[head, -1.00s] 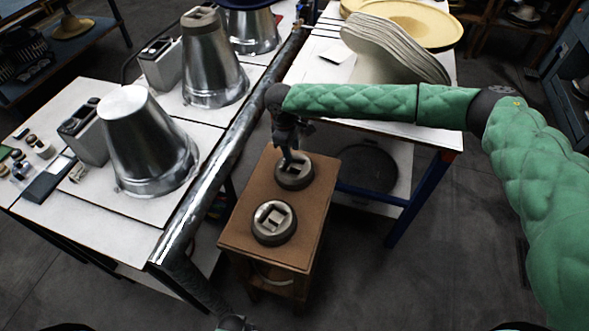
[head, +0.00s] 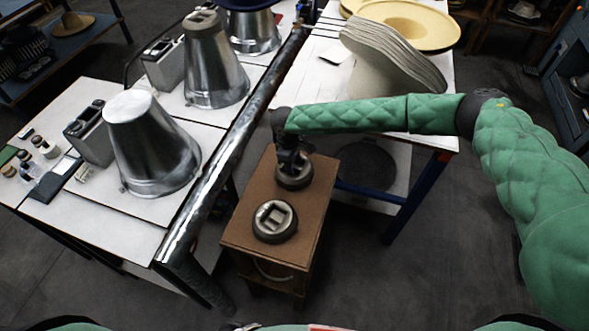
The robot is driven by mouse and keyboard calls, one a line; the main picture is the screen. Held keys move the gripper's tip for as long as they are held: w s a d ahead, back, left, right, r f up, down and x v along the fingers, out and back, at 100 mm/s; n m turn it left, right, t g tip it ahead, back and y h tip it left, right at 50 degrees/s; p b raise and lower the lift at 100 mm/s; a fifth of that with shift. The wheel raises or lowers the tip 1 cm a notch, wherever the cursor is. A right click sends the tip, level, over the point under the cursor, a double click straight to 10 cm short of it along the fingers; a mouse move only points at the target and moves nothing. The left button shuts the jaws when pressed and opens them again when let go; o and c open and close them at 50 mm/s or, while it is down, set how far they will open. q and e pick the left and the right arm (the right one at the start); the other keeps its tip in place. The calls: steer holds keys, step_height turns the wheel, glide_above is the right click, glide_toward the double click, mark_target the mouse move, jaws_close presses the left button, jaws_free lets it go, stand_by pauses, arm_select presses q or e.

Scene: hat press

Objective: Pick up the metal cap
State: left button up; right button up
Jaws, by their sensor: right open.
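Two round metal caps sit on a small brown wooden stand (head: 246,194). The nearer cap (head: 275,221) is grey with a dark rim and a raised bar across its recessed top, and it is fully in view. The farther cap (head: 296,183) is partly hidden by my right gripper (head: 292,168). That gripper points down right over the farther cap, with its jaws open. I cannot tell whether the fingers touch the cap. My left gripper is not in view.
A white table with metal cones (head: 150,145) and a round metal edge bar (head: 235,135) stands close on the left. Another table at the back right holds stacked hat felts (head: 390,55) and cream hats (head: 412,22).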

steer(key=shift+c, duration=0.2)
jaws_close()
steer(key=shift+w+r, duration=0.1)
stand_by(1.0)
